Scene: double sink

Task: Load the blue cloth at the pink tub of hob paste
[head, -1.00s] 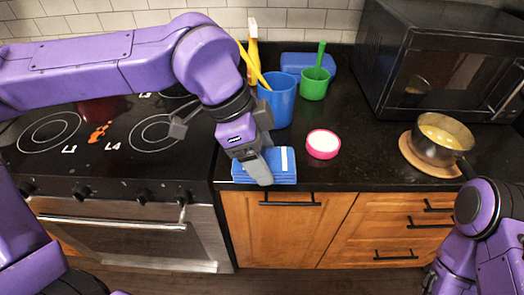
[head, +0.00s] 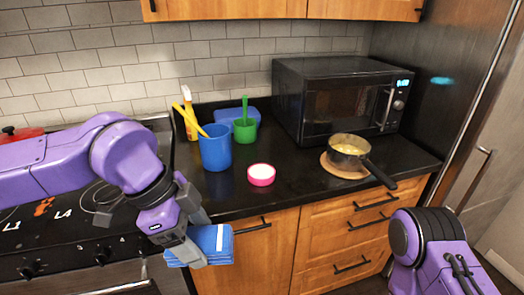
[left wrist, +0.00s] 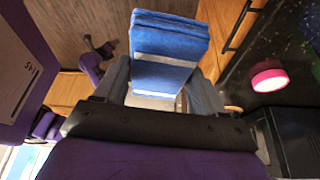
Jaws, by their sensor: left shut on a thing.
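The folded blue cloth (head: 219,240), with a pale stripe, is between the fingers of my left gripper (head: 190,240). That gripper is shut on it and holds it in the air by the counter's front edge, above the floor. The left wrist view also shows the cloth (left wrist: 170,38) between the two fingers. The pink tub of hob paste (head: 261,175), with white paste on top, stands upright on the black counter, behind and right of the cloth and apart from it. The tub also shows in the left wrist view (left wrist: 268,75).
A pan (head: 349,151) sits on a round board at right, before the microwave (head: 335,98). Orange residue (head: 44,206) marks the hob.

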